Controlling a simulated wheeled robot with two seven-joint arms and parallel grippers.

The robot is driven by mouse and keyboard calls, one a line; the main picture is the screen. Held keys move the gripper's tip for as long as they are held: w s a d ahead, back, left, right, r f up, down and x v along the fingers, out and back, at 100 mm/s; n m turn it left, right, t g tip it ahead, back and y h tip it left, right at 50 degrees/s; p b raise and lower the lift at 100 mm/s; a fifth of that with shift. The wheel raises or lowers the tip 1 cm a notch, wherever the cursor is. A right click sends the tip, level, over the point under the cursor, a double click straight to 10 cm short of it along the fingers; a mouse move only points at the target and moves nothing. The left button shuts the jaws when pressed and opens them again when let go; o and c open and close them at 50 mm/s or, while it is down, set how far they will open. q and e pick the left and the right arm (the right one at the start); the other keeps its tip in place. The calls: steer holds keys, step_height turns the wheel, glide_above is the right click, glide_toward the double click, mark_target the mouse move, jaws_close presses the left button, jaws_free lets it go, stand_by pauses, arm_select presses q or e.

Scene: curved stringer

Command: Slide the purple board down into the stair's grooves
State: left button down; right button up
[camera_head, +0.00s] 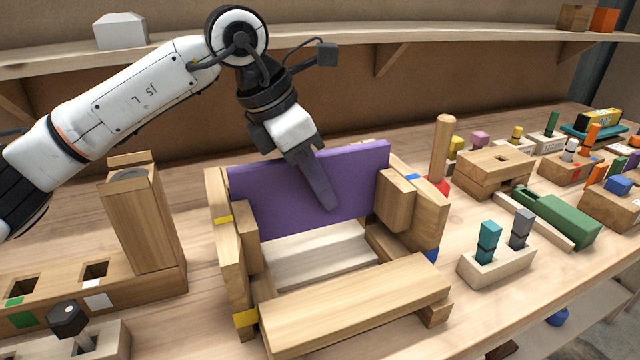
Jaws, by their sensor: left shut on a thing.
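The purple board (268,200) stands upright at the back of the wooden stair, between its two side stringers. The left stringer (228,255) carries yellow marks, and the right stringer (428,215) has blue marks. A pale board (320,255) lies flat in front of the purple board, and a wooden tread (355,300) lies across the front. My left gripper (328,200) comes down from above and is shut on the purple board, with one finger over its front face. The board's lower edge and the grooves are mostly hidden. My right gripper is not in view.
A block with square holes and a tall wooden post (145,220) stands left of the stair. Right of it are a peg block (497,262), a green piece (560,215) and a stacked wooden box (495,170). A shelf (350,52) runs along the back wall.

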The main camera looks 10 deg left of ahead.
mark_target(323, 218)
arm_select(q)
steer(key=shift+f+b, duration=0.8)
steer(key=shift+f, duration=0.35)
steer(key=shift+f, duration=0.45)
steer(key=shift+s+d+f+b, duration=0.1)
steer(key=shift+d+f+b, duration=0.05)
steer(key=shift+f+b, duration=0.45)
steer(key=shift+s+d+f+b, duration=0.1)
steer(key=shift+f+b, duration=0.4)
steer(key=shift+b, duration=0.05)
steer(key=c, duration=1.6)
jaws_free()
steer(key=shift+s, duration=0.1)
steer(key=shift+c, duration=0.2)
steer(key=shift+t, duration=0.4)
steer(key=p+v, duration=0.2)
steer(key=v, duration=0.2)
steer(key=w+p+v, duration=0.1)
steer(key=p+v, duration=0.1)
steer(key=v, duration=0.1)
steer(key=w+p+v, duration=0.1)
steer(key=p+v, duration=0.1)
steer(key=v, duration=0.2)
steer(key=shift+s+d+r, duration=0.15)
steer(key=shift+d+r, duration=0.05)
steer(key=shift+r, duration=0.55)
